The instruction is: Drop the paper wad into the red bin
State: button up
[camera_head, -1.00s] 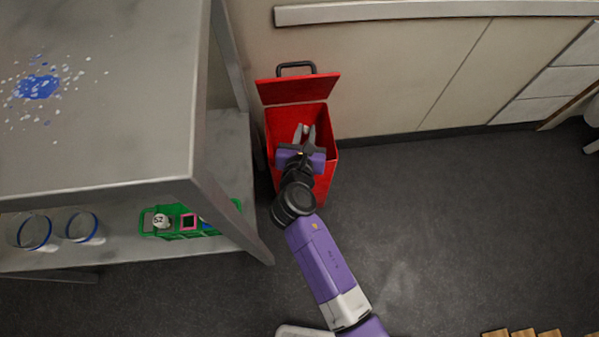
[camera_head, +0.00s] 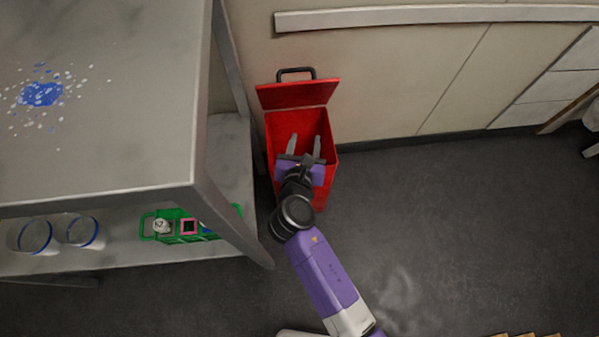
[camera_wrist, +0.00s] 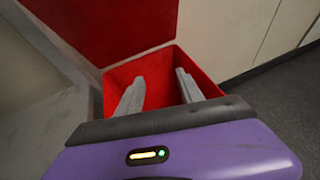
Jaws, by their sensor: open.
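The red bin (camera_head: 330,160) stands on the floor against the wall with its lid (camera_head: 298,94) raised. My gripper (camera_head: 305,143) is over the bin's opening with its two fingers spread apart and nothing between them. In the wrist view the open fingers (camera_wrist: 160,88) point into the red bin (camera_wrist: 190,62), and the gap between them is empty. The paper wad does not show in either view now; the bin's floor is mostly hidden by my gripper and the bin walls.
A grey metal table (camera_head: 110,150) stands close to the left of the bin, its leg near my arm. Its lower shelf holds a green basket (camera_head: 190,238) and two clear, blue-rimmed containers (camera_head: 36,237). Dark floor (camera_head: 460,220) to the right is clear.

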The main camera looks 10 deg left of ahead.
jog(key=p+v, duration=0.2)
jog(key=v, duration=0.4)
jog(key=shift+w, duration=0.1)
